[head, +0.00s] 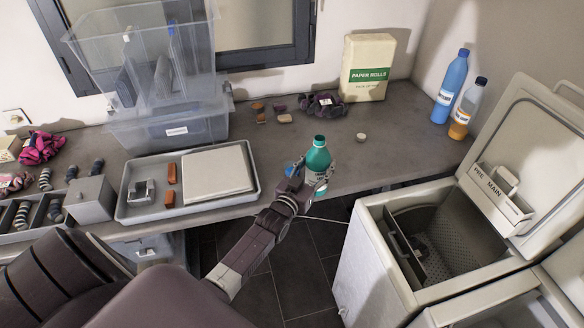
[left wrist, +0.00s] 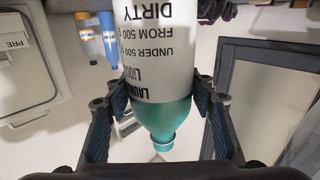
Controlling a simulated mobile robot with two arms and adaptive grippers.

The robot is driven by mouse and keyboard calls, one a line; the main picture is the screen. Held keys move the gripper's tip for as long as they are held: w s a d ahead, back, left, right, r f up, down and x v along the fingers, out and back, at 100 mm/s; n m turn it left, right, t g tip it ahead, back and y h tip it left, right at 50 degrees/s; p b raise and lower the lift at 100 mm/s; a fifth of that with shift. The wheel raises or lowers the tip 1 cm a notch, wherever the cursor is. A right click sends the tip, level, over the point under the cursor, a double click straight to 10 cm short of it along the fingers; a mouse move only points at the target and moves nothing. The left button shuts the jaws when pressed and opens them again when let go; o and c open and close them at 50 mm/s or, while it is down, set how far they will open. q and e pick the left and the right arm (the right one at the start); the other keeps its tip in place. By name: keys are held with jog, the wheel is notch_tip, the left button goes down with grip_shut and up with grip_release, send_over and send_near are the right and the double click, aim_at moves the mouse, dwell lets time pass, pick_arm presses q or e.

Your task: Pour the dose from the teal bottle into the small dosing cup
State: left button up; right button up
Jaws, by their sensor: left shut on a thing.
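The teal bottle (head: 318,158) has a white label and stands about upright in the head view, at the front edge of the counter. My left gripper (head: 309,178) is shut on it, with a finger on either side. In the left wrist view the bottle (left wrist: 165,75) fills the middle between the fingers, its label lettering upside down and its teal neck towards the bottom. A small whitish cup (head: 361,137), apparently the dosing cup, sits on the counter to the right of the bottle and apart from it. My right gripper is not in view.
An open toploader (head: 445,235) stands at the right with its lid up. A blue bottle (head: 450,87) and an orange bottle (head: 467,110) stand at the back right. A grey tray (head: 150,213) and clear bins (head: 165,125) are at the left. The counter around the cup is clear.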

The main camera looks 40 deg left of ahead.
aim_at(316, 155)
pick_arm(q)
notch_tip(316, 155, up, 3)
jog(key=shift+r+p, duration=0.2)
jog(key=shift+p, duration=0.7)
jog(key=shift+r, duration=0.95)
jog(key=s+d+f+h+b, duration=0.1)
jog(key=s+d+f+b, duration=0.3)
jog(key=s, duration=0.3)
jog(key=s+d+f+m+b, duration=0.1)
jog(key=s+d+b, duration=0.35)
jog(key=s, duration=0.35)
jog(key=s+d+f+h+b, duration=0.1)
jog(key=s+d+f+b, duration=0.2)
jog(key=s+d, duration=0.3)
jog(key=s+r+b, duration=0.3)
jog(key=s+r, duration=0.1)
jog(key=s, duration=0.4)
jog(key=shift+s, duration=0.25)
